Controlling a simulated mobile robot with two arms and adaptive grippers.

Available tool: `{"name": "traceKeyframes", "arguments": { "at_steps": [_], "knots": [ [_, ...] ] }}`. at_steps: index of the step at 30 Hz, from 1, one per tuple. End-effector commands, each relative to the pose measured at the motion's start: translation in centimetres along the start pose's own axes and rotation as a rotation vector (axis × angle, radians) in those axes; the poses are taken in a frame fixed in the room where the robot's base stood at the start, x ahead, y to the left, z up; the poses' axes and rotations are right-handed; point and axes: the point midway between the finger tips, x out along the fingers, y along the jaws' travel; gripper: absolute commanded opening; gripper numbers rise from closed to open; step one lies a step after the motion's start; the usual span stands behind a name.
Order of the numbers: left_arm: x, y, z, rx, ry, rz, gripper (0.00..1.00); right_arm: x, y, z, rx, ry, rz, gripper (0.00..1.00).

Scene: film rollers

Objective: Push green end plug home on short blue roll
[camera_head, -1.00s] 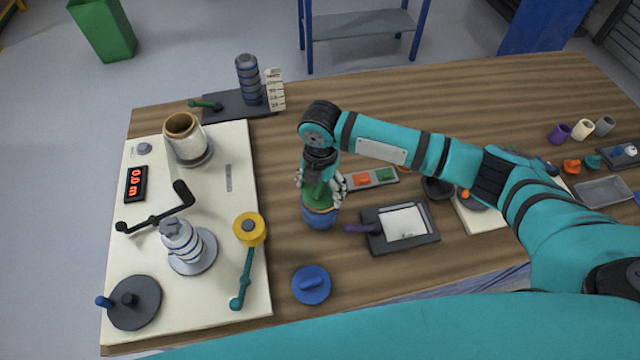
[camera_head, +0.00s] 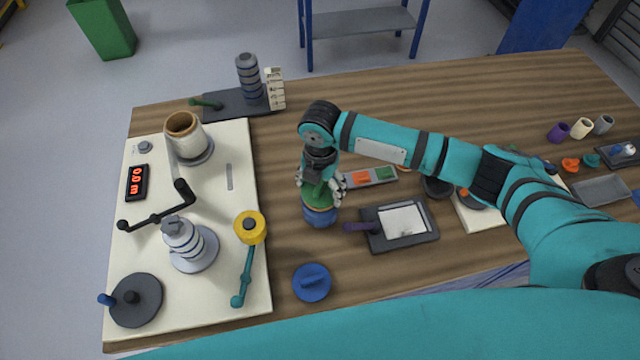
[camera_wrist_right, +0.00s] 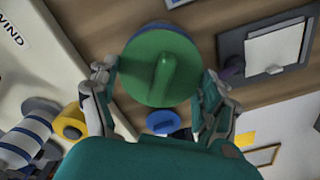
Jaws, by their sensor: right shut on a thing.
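The short blue roll (camera_head: 319,216) stands upright on the wooden table, right of the cream board. The green end plug (camera_head: 313,196) is at its top end, under my right gripper (camera_head: 320,188). My right gripper points down and is shut on the plug, with fingers on either side. In the right wrist view the plug's round green face and raised grip bar (camera_wrist_right: 160,70) lie between the fingers. My left gripper is not in view.
A blue disc with a handle (camera_head: 312,283) lies in front of the roll. A dark tray with white paper (camera_head: 404,222) and a purple-handled item is close on the right.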

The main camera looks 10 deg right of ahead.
Motion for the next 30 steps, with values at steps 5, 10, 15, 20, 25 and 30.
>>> {"name": "traceKeyframes", "arguments": {
  "at_steps": [5, 10, 15, 20, 25, 30],
  "knots": [
    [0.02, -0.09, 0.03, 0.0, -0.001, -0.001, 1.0, 0.02, 0.01, -0.02, 0.0, 0.0, 0.0, 0.51],
    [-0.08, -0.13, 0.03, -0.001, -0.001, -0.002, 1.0, 0.0, 0.01, -0.02, 0.0, 0.0, 0.0, 0.51],
    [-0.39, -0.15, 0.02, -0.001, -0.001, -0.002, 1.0, 0.05, 0.01, -0.04, 0.0, 0.001, 0.0, 0.51],
    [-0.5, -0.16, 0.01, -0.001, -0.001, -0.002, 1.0, 0.19, 0.01, -0.03, 0.0, 0.001, 0.0, 0.51],
    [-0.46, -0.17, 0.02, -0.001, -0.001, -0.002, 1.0, 0.21, 0.01, -0.02, 0.0, 0.0, 0.0, 0.51],
    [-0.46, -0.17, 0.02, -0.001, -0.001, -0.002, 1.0, 0.2, 0.01, -0.01, 0.0, 0.0, 0.0, 0.51]
  ]
}}
